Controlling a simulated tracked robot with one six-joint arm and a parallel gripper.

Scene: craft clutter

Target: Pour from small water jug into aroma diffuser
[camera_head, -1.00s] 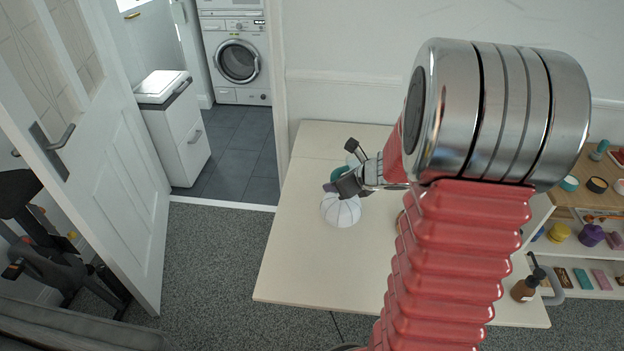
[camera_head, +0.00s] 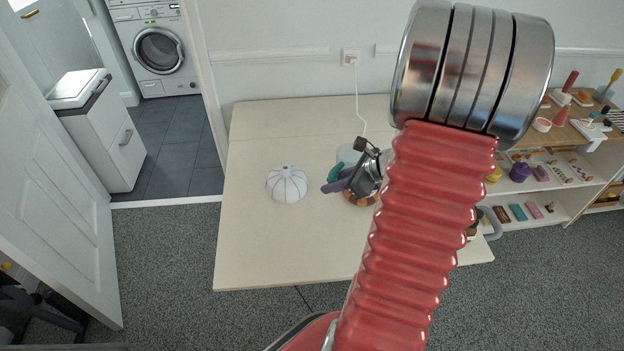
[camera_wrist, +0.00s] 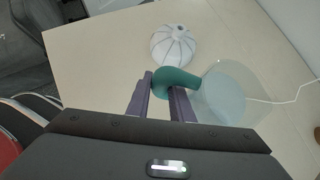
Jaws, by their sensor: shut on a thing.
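The aroma diffuser (camera_head: 287,184) is a white ribbed dome on the table, left of my gripper. It also shows at the top of the wrist view (camera_wrist: 174,46). My gripper (camera_head: 335,184) is shut on the teal handle of the small water jug (camera_head: 348,154). In the wrist view the purple fingers (camera_wrist: 161,88) sit on either side of that handle, and the pale see-through body of the jug (camera_wrist: 222,96) is to the right. The jug is apart from the diffuser. In the head view my gripper and arm hide part of the jug; its exact tilt is unclear.
A brown round thing (camera_head: 359,199) shows partly below my gripper. A white cable (camera_head: 359,108) runs from a wall socket to the table. Shelves with craft items (camera_head: 545,185) stand at the right. The table's front left (camera_head: 270,250) is clear.

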